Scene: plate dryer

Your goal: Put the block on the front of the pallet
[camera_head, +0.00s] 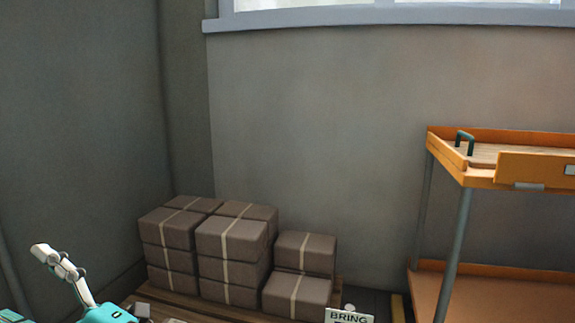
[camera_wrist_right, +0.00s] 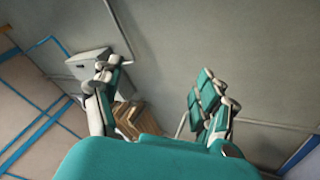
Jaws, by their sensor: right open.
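Several brown blocks with pale straps, such as one at the front (camera_head: 231,240), are stacked on a wooden pallet (camera_head: 160,296) against the wall. The right-hand stack is lower than the others. The pallet's near edge is cut off by the picture bottom. I cannot tell which block is meant.
An orange cart (camera_head: 445,178) with grey posts stands at the right. A sign reading "BRING" (camera_head: 349,316) stands at the pallet's right front. Behind the fingers in the wrist view are a pale grey box (camera_wrist_right: 88,62) and a brown wooden thing (camera_wrist_right: 131,117).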

